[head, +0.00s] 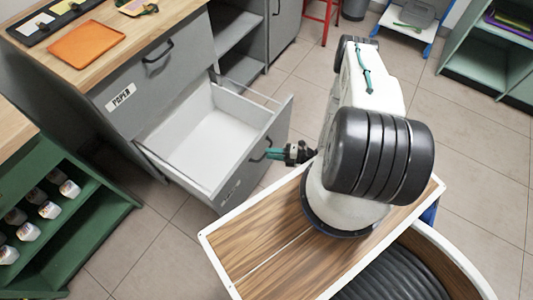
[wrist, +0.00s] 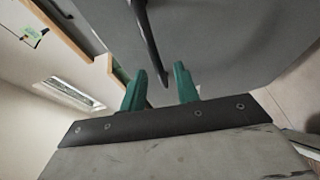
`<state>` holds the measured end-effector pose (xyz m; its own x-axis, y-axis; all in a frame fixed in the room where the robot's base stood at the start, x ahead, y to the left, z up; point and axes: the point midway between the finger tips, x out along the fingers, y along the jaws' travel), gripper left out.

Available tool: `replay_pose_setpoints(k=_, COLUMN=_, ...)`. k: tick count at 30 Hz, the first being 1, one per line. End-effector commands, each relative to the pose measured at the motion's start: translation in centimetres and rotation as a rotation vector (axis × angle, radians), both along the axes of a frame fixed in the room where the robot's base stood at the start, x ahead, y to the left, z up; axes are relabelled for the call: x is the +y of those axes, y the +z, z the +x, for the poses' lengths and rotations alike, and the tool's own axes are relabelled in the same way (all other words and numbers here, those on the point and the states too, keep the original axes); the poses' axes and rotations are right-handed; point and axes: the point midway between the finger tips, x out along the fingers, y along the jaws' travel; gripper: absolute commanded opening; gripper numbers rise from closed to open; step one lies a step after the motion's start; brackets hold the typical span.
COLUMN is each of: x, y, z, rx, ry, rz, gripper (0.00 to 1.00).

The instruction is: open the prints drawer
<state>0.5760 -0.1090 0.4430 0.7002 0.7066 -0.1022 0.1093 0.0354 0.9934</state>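A grey drawer with a white inside (head: 208,148) stands pulled well out of the cabinet, below the drawer labelled "PAPER" (head: 121,97). It looks empty. A label on its front (head: 229,190) is too small to read. Its dark bar handle (head: 262,150) also shows in the wrist view (wrist: 147,40). My gripper (head: 273,153) is at this handle, in front of the drawer. In the wrist view its two green fingers (wrist: 160,88) stand apart, with the handle's end between them and gaps visible on both sides.
The wooden cabinet top (head: 170,18) carries an orange tray (head: 86,45) and a dark tray (head: 45,22). A green shelf with cups (head: 75,222) stands at the left. A red stool (head: 318,20) is at the back. Tiled floor (head: 465,150) is clear at the right.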

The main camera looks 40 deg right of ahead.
Motion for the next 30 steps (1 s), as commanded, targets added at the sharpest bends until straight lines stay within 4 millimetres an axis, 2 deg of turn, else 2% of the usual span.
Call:
replay_pose_setpoints(k=3, x=-1.5, y=0.2, z=-1.3, rx=0.000, ry=-0.005, rz=-0.001, gripper=0.31)
replay_pose_setpoints(k=10, x=-3.1, y=0.4, z=-3.0, rx=0.000, ry=-0.001, rz=0.000, gripper=0.31)
replay_pose_setpoints(k=30, x=-3.4, y=0.5, z=-3.4, rx=-0.001, ry=0.001, rz=-0.001, gripper=0.31)
